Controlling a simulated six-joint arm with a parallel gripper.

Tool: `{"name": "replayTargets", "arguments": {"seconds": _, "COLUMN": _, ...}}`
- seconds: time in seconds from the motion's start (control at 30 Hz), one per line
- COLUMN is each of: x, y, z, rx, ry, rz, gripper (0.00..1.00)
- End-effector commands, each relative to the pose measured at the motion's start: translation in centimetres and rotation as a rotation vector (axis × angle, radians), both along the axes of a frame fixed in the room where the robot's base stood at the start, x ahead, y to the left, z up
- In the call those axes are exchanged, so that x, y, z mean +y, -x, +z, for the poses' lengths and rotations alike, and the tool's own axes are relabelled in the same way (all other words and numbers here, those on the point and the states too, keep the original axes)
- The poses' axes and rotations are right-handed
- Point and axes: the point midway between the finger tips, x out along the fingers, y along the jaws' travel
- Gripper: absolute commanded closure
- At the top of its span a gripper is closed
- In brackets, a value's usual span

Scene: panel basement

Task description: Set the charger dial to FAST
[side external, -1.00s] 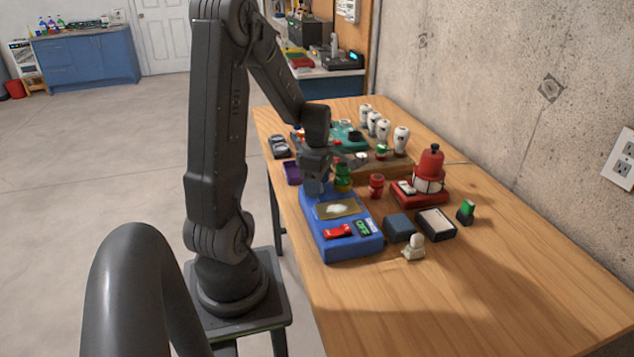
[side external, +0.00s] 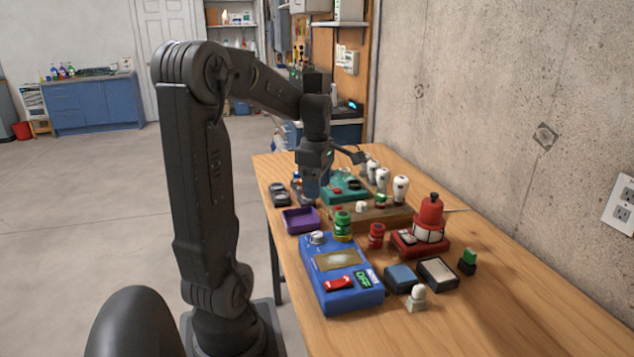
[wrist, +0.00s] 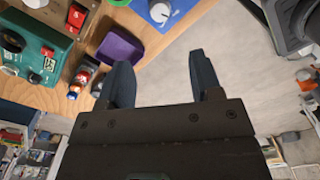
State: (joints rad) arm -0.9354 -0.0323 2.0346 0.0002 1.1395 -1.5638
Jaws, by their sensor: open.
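A blue box (side external: 345,300) on the bench has a light round knob (side external: 317,238), a tan plate, a red switch and a green display. A teal box (side external: 335,196) farther back has a dark round knob (side external: 354,184). No label reads FAST, so I cannot tell which is the charger. My gripper (side external: 307,200) is open and empty, above the bench's left edge, behind the blue box. In the wrist view its fingers (wrist: 160,62) are apart, with the blue box's knob (wrist: 160,12) beyond them and the teal box's dark knob (wrist: 12,41) at left.
A purple tray (side external: 300,220) is close to my gripper. Green (side external: 343,226) and red (side external: 377,235) small items stand beside the blue box. A red lantern-like object (side external: 430,220) and white bulbs (side external: 400,189) stand on the right.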

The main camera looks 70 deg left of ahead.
Motion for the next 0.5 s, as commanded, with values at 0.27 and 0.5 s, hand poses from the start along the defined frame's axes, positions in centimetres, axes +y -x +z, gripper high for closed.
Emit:
{"name": "replayTargets", "arguments": {"seconds": 0.27, "x": -0.01, "y": 0.01, "z": 0.52, "rx": 0.000, "ry": 0.000, "rz": 0.000, "gripper": 0.41}}
{"name": "replayTargets", "arguments": {"seconds": 0.5, "x": -0.01, "y": 0.01, "z": 0.52, "rx": 0.000, "ry": 0.000, "rz": 0.096, "gripper": 0.41}}
